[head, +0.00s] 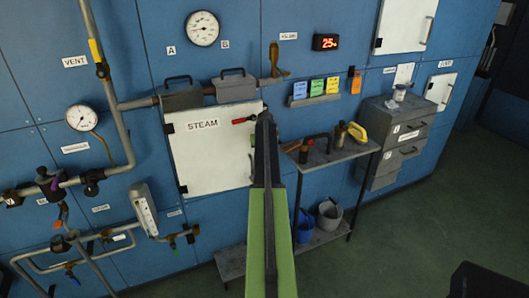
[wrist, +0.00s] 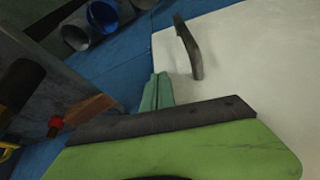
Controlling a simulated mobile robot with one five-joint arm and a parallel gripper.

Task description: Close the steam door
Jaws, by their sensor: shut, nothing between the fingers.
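The steam door is a white panel (head: 208,162) labelled STEAM on the blue wall, left of my arm in the head view. Its hinges show on its left edge, and its right edge is partly behind my arm. I cannot tell whether it is fully flush with its frame. In the wrist view the white panel (wrist: 255,70) fills the right side, with a dark bar handle (wrist: 188,47) on it. My gripper (wrist: 157,92) is shut and empty, its teal fingers at the panel's left edge in that view. Contact is unclear.
A red-handled tool or lever (head: 243,120) shows at the door's upper right. A grey shelf (head: 325,157) with tools stands right of my arm, with a blue bucket (head: 304,226) and a grey bucket (head: 330,215) below. Pipes and valves (head: 92,180) lie left.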

